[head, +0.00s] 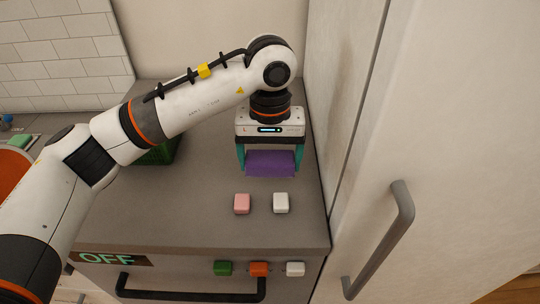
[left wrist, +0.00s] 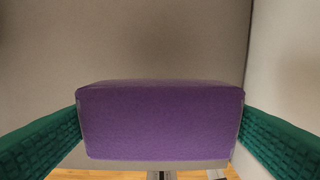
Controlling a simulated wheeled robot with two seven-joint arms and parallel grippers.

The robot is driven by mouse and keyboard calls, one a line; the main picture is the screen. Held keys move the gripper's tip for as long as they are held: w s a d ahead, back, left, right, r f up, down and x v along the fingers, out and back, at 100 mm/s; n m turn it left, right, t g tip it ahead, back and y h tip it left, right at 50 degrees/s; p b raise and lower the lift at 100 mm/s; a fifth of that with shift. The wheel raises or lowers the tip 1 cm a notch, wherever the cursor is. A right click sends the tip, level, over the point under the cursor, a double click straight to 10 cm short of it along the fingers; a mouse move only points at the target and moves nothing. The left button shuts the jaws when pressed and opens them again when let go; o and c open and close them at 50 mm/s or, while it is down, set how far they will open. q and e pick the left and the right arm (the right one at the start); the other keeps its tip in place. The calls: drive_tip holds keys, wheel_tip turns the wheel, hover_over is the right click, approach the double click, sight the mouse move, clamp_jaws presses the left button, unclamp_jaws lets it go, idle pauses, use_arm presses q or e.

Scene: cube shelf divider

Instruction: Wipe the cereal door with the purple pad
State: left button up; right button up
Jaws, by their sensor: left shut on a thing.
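My left gripper (head: 270,172) is shut on the purple pad (head: 270,163), with a green finger on each side of it. It holds the pad above the grey counter, left of the tall cabinet. In the left wrist view the pad (left wrist: 160,122) spans the gap between the green fingers. A tall pale door (head: 465,130) with a grey bar handle (head: 385,240) stands at the right, apart from the pad. I see no label that marks it as the cereal door. My right gripper is not in view.
A pink cube (head: 242,204) and a white cube (head: 281,203) sit on the counter (head: 180,215) below the pad. Green, orange and white blocks line the counter's front, beside an OFF sign (head: 105,259) and dark handle (head: 190,296). A green basket (head: 160,152) is partly behind my arm.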

sight(270, 157)
use_arm(q)
drive_tip(key=shift+f+b, duration=2.2)
drive_tip(key=shift+f, duration=0.3)
drive_tip(key=o, duration=0.4)
drive_tip(key=shift+f, duration=0.1)
drive_tip(key=o, duration=0.3)
drive_tip(key=shift+b, duration=0.35)
drive_tip(key=c, duration=0.9)
drive_tip(key=shift+r, duration=0.25)
drive_tip(key=shift+r+p, duration=1.95)
drive_tip(key=shift+r, duration=2)
